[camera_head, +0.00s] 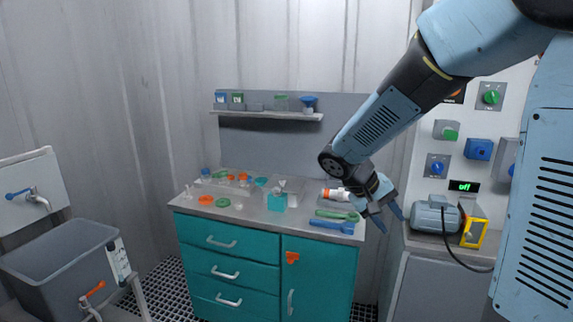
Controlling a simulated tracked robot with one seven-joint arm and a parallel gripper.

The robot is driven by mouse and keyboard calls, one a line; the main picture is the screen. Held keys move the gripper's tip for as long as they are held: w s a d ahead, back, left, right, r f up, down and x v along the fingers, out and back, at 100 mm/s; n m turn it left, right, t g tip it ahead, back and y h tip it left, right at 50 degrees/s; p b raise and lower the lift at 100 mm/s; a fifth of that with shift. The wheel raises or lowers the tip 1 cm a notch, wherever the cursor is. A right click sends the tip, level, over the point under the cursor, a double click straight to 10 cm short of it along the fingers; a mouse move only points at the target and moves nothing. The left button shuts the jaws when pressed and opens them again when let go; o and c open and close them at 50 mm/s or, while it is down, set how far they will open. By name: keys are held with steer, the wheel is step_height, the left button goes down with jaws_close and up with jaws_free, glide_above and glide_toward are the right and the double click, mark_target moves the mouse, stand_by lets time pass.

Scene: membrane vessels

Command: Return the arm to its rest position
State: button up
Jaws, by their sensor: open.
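My arm (402,105) reaches in from the upper right, light blue and black, and hangs down to the left. My gripper (389,222) is open, its two blue fingers apart and pointing down. It appears at the right end of the workbench (273,227), near the gap between the bench and the grey cabinet. I see nothing between the fingers. A white and orange cylinder (335,194) lies on the bench just left of my gripper. I cannot tell how far the fingers are from it.
The teal bench carries a teal box (277,201), a blue tool (332,226), a green tool (337,214) and several small coloured parts. A shelf (267,115) hangs behind. A grey motor (436,216) and yellow frame (473,233) stand at right. A grey sink (62,262) is at left.

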steer(key=s+r+t+y, duration=0.2)
steer(key=s+r, duration=0.3)
steer(key=s, duration=0.3)
steer(key=s+r+m+t+y, duration=0.1)
steer(key=s+r+t+y, duration=0.2)
steer(key=s, duration=0.6)
steer(key=shift+a+r+y, duration=0.25)
steer(key=shift+r+y, duration=0.7)
steer(key=shift+y, duration=0.25)
